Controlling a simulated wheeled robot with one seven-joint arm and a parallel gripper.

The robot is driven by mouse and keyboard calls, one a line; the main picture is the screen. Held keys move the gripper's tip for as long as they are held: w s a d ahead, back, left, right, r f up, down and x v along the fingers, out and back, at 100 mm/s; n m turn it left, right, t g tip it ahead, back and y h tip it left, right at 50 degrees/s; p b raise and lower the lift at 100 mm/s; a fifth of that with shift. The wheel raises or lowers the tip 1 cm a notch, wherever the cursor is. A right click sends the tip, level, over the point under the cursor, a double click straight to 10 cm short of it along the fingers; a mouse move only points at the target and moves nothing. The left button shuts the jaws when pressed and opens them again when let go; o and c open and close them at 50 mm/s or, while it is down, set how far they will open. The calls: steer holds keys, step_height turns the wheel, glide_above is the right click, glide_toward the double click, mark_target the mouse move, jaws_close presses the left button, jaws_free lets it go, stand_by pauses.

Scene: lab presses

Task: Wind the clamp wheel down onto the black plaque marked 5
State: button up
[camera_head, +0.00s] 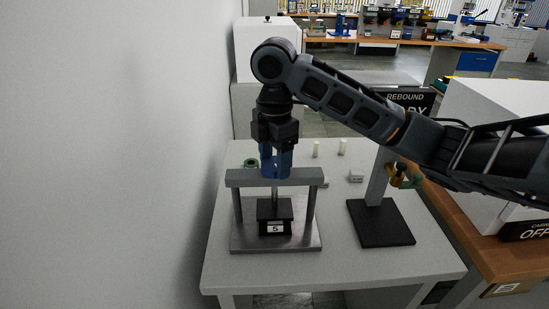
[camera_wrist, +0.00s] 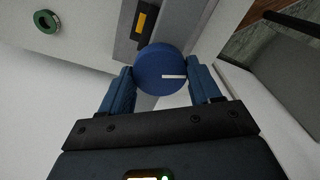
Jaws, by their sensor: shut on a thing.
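The clamp is a grey frame (camera_head: 240,212) with a crossbar and a flat base, standing on the light table. The black plaque marked 5 (camera_head: 267,212) stands on the base under the crossbar. A thin screw runs down from the crossbar towards the plaque; I cannot tell whether it touches. The clamp wheel is a round blue knob with a white line (camera_wrist: 158,66) in the wrist view. My gripper (camera_head: 275,160) points straight down above the crossbar, its blue fingers closed on either side of the wheel. In the head view the fingers hide most of the wheel.
A plain wall is close on the left. The table front is clear.

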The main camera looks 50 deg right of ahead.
steer(key=m, duration=2.2)
steer(key=shift+m, duration=0.4)
steer(key=m, duration=0.4)
steer(key=shift+m, duration=1.8)
